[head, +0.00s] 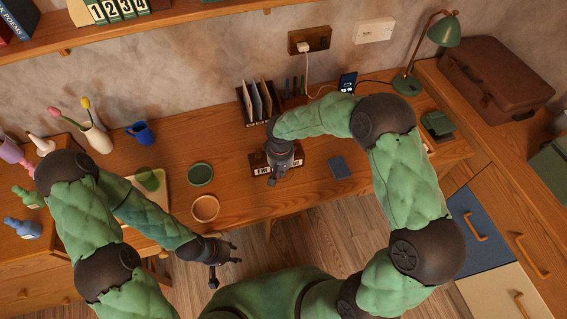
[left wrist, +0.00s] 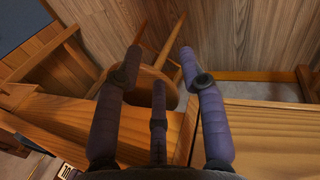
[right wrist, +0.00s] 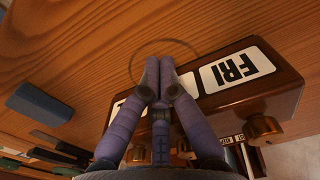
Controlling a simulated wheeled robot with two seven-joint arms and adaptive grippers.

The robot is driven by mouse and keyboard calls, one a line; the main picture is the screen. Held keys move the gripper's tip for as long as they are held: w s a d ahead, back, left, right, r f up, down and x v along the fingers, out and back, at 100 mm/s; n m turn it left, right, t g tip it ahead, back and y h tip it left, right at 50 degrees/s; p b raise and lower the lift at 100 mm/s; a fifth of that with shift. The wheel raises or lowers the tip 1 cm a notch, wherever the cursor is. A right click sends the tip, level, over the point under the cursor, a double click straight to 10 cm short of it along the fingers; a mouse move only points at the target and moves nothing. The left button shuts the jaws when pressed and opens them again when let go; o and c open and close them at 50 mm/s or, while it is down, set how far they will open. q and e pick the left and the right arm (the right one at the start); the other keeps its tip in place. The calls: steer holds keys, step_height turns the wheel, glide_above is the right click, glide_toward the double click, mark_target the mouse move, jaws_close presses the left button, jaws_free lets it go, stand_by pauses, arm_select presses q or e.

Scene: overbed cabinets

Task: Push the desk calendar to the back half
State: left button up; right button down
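The desk calendar (head: 262,170) is a dark wooden block with white cards, one reading FRI. It stands on the desk (head: 225,158), partly hidden behind my right gripper in the head view. In the right wrist view the calendar (right wrist: 266,88) runs behind the fingers and off to the right, with round wooden knobs along it. My right gripper (head: 275,181) is over the calendar's middle; its fingertips (right wrist: 160,65) are together and empty. I cannot tell whether they touch it. My left gripper (head: 225,263) is open and empty, in front of the desk; its fingers (left wrist: 160,50) are spread.
Behind the calendar stands a file organizer (head: 258,102). A dark blue block (head: 340,167) lies to its right. A green dish (head: 200,174) and a tan dish (head: 205,208) are to its left. A phone (head: 347,82) and lamp (head: 407,83) stand at the back right.

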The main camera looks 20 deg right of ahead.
steer(key=shift+w, duration=1.45)
steer(key=shift+w, duration=0.1)
steer(key=shift+w+a+b, duration=0.15)
steer(key=shift+w+b, duration=0.35)
steer(key=shift+w, duration=1.9)
steer(key=shift+w+b, duration=0.3)
steer(key=shift+w, duration=2.2)
steer(key=shift+w+a, duration=0.1)
steer(key=shift+w, duration=0.35)
steer(key=shift+s, duration=1.55)
